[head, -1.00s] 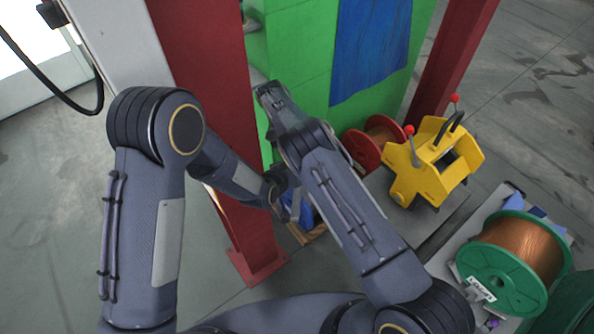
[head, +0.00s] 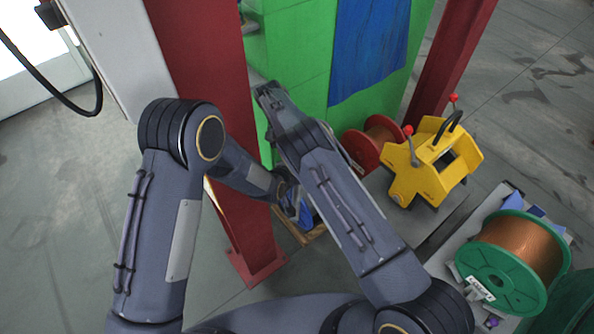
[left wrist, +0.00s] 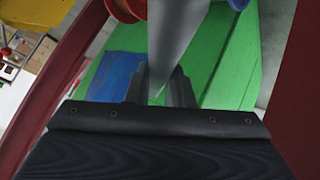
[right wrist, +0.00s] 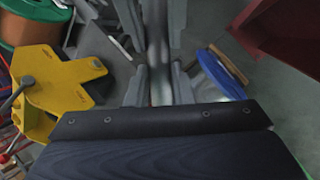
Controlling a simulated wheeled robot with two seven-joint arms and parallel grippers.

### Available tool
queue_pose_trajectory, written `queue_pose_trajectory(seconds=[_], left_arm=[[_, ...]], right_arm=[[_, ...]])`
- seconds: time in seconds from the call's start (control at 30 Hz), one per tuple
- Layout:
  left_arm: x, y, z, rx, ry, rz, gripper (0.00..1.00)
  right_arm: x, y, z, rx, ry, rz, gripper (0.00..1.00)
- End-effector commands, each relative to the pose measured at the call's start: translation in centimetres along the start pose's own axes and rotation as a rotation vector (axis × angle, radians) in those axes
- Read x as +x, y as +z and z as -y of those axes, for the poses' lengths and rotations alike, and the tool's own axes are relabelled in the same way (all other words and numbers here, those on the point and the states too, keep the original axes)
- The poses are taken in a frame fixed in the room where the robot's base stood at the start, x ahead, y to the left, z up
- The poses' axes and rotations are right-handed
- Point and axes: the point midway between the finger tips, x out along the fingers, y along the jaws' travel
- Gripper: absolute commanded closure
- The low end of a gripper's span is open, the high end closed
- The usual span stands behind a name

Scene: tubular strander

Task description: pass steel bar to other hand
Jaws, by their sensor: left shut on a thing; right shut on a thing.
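The steel bar is a smooth grey rod. In the left wrist view the bar (left wrist: 174,38) runs down from the top edge between the fingers of my left gripper (left wrist: 159,85), which is shut on it. In the right wrist view the bar (right wrist: 157,45) lies between the fingers of my right gripper (right wrist: 160,85), also shut on it. In the head view the bar cannot be made out, and my right arm hides the place where the hands meet.
A red post (head: 213,110) stands close to my left arm, with a green cabinet (head: 300,60) behind. A red spool (head: 374,144), a yellow stand (head: 428,175) and a green-flanged copper spool (head: 515,255) are at right. A blue round thing (right wrist: 222,75) lies below.

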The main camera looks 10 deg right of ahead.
Motion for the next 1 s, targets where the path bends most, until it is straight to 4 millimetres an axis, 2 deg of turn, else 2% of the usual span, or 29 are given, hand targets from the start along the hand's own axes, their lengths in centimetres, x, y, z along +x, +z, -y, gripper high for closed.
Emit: queue_pose_trajectory(seconds=[0.2,0.23,0.4,0.43,0.77,1.0], left_arm=[[0.0,0.0,-0.3,0.0,0.005,-0.001,1.0],[-0.1,-0.2,-0.4,0.001,0.008,-0.006,1.0],[-0.1,-0.2,-0.4,0.001,0.007,-0.006,1.0],[-0.1,-0.2,-0.4,0.001,0.007,-0.006,1.0],[0.0,-0.2,-0.3,0.001,0.006,-0.006,1.0],[0.0,-0.2,-0.3,0.001,0.005,-0.006,1.0]], right_arm=[[-0.1,0.0,0.1,0.001,-0.004,-0.003,1.0],[-0.2,0.0,0.1,0.001,-0.004,-0.003,0.78],[-0.1,0.0,0.1,0.001,-0.004,-0.003,0.56],[-0.1,0.0,0.1,0.001,-0.004,-0.003,0.54],[-0.4,0.1,-0.1,0.0,-0.003,-0.002,0.54],[-3.7,1.0,-1.6,0.001,-0.005,-0.004,0.54]])
